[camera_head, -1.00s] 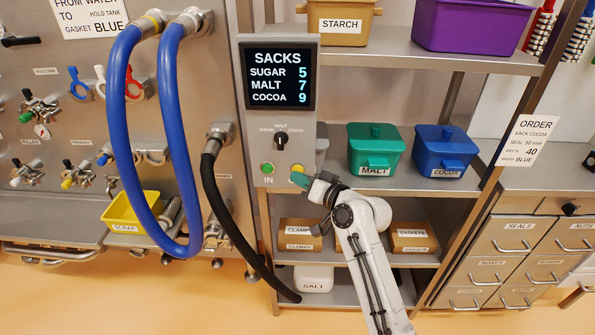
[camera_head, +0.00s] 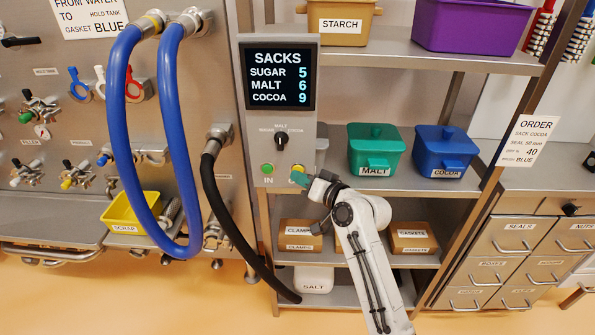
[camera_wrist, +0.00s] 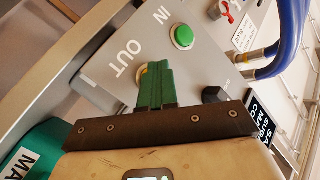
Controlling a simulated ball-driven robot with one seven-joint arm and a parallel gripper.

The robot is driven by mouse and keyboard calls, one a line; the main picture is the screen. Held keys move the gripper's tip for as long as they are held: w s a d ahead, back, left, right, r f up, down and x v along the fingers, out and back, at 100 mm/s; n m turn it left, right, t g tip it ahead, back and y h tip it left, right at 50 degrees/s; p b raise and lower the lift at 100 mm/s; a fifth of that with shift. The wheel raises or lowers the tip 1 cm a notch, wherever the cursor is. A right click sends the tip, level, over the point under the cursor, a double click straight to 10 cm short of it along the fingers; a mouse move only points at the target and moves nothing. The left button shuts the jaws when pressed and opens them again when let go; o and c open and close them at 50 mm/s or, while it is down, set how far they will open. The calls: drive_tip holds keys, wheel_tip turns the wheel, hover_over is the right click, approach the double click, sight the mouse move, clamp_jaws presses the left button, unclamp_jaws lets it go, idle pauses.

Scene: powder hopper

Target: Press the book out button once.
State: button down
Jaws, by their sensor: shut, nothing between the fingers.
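The sacks panel (camera_head: 262,125) is a grey box with a black display (camera_head: 279,78) reading SUGAR 5, MALT 6, COCOA 9. Below the display is a black selector knob (camera_head: 281,141) pointing up toward MALT. The green IN button (camera_head: 268,169) is at the lower left of the panel. My gripper (camera_head: 301,178), with green fingers, is at the OUT button at the lower right and covers most of it. In the wrist view, my gripper's shut fingers (camera_wrist: 155,86) stand over the OUT button (camera_wrist: 143,71), with only its yellow edge showing. Contact cannot be told for sure.
A green MALT bin (camera_head: 375,148) and a blue COCOA bin (camera_head: 445,151) stand on the shelf right of the panel. A black hose (camera_head: 222,215) hangs at the panel's left. An order card (camera_head: 529,139) is at the right.

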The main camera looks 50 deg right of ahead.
drive_tip(key=shift+s+a, duration=0.45)
drive_tip(key=shift+a, duration=0.1)
drive_tip(key=s+a+p, duration=0.1)
drive_tip(key=a, duration=0.1)
drive_tip(key=s+a+p, duration=0.1)
drive_tip(key=s+a, duration=0.1)
idle(0.5)
idle(0.7)
